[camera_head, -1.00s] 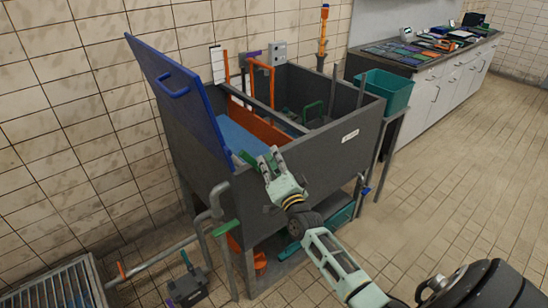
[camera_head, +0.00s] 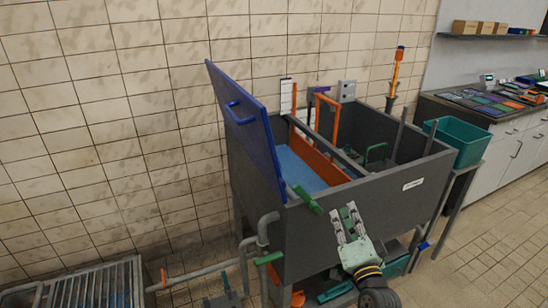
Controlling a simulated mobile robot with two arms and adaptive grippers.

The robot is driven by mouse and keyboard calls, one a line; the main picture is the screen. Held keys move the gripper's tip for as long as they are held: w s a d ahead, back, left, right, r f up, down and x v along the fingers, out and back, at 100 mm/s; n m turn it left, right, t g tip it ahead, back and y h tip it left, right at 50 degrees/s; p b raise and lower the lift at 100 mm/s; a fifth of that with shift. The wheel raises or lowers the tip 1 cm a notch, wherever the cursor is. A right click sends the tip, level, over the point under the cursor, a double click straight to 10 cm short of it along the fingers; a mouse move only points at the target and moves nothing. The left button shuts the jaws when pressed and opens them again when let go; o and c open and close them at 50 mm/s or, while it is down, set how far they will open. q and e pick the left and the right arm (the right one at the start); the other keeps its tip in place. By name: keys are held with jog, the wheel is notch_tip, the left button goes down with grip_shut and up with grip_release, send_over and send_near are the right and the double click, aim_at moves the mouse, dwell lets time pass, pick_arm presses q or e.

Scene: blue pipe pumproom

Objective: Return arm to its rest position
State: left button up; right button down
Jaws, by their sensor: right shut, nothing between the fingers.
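My right gripper (camera_head: 346,224) is in front of the grey tank's front wall, low in the view. Its fingers point up and it holds nothing. The grey tank (camera_head: 396,200) stands on legs against the tiled wall. Its blue lid (camera_head: 243,128), with a blue handle, stands raised at the tank's left side. Inside the tank are an orange divider (camera_head: 314,155) and a blue surface (camera_head: 296,166). A green-handled lever (camera_head: 307,199) sits at the tank's front left edge, left of the gripper. My left gripper is not in view.
A teal bin (camera_head: 455,141) stands on a side stand right of the tank. A counter (camera_head: 510,140) with several items is at the far right. Grey pipes (camera_head: 205,273) and a floor grating (camera_head: 90,287) lie at the lower left. Open tiled floor is at the lower right.

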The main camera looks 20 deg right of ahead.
jog(key=s+a+f+n+g+y, duration=0.1)
jog(key=s+a+f+n+g, duration=0.15)
jog(key=f, duration=0.95)
jog(key=s+a+f+n+g+y, duration=0.1)
jog(key=s+a+f+n+g, duration=0.15)
jog(key=f, duration=0.85)
jog(key=s+a+f+n+g+y, duration=0.1)
jog(key=s+a+f+n+g, duration=0.1)
jog(key=s+f, duration=0.45)
jog(key=s+a+f+n+g, duration=0.1)
jog(key=s+a+f+g, duration=0.2)
jog(key=f, duration=0.7)
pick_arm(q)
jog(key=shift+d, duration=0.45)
pick_arm(e)
jog(key=s+a+f+n+g, duration=0.2)
jog(key=s+f, duration=0.4)
jog(key=s, duration=0.5)
jog(key=s+a+f+n+g, duration=0.2)
jog(key=s+f, duration=0.4)
jog(key=s, duration=0.6)
jog(key=s+a+f+n+g, duration=0.2)
jog(key=s+f+g, duration=0.3)
jog(key=s, duration=0.6)
jog(key=shift+s+a+f+n+y, duration=0.15)
jog(key=shift+s+f+n+y, duration=0.2)
jog(key=shift+f+n, duration=0.4)
